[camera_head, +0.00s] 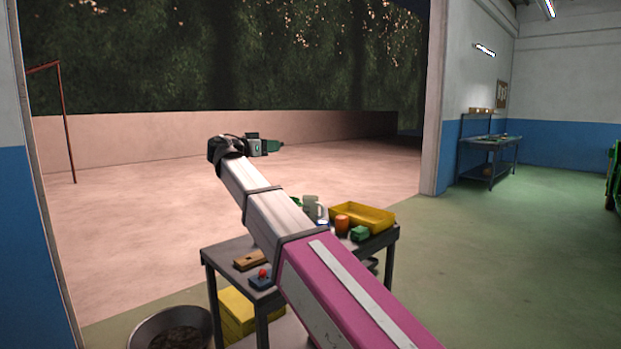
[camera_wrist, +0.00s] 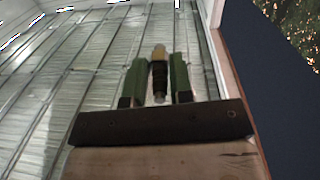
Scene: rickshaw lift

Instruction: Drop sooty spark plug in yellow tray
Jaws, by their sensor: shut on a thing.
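My gripper (camera_head: 276,146) is raised well above the cart, to the left of and higher than the yellow tray in the picture. In the wrist view its two green fingers (camera_wrist: 157,80) are shut on a spark plug (camera_wrist: 158,76), with a pale yellowish tip, a dark blackened middle and a grey metal end. The plug cannot be made out in the head view. The yellow tray (camera_head: 374,217) sits at the back right of the cart top. Its inside is only partly visible.
The grey cart (camera_head: 222,250) also carries an orange cup (camera_head: 342,223), a green block (camera_head: 359,234), a pale mug (camera_head: 311,206), a wooden block (camera_head: 249,261) and a blue box with a red knob (camera_head: 262,279). My arm hides its middle. A metal basin (camera_head: 172,318) stands at lower left.

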